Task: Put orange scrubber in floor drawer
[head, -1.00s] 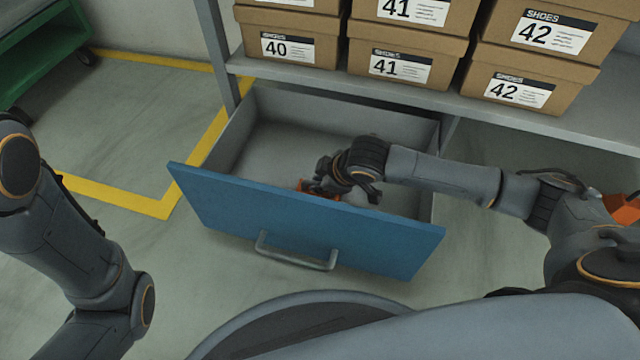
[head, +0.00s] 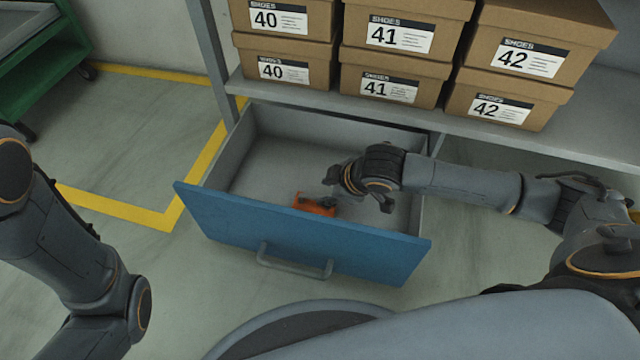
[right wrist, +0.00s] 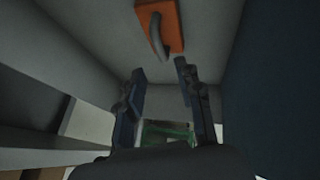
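The orange scrubber (head: 314,205) lies inside the open floor drawer (head: 303,233), close behind its blue front panel. In the right wrist view the scrubber (right wrist: 161,24) rests on the drawer bottom with its dark curved handle showing. My right gripper (head: 357,188) is over the drawer, just right of the scrubber and apart from it. In the right wrist view the fingers of my right gripper (right wrist: 160,78) are spread with nothing between them. My left gripper is outside both views; only its arm shows at the left of the head view.
Brown shoe boxes (head: 389,84) stand stacked on the grey shelf (head: 450,115) above the drawer. A green cart (head: 45,68) stands at the upper left. Yellow tape (head: 150,216) marks the floor left of the drawer. The left part of the drawer is empty.

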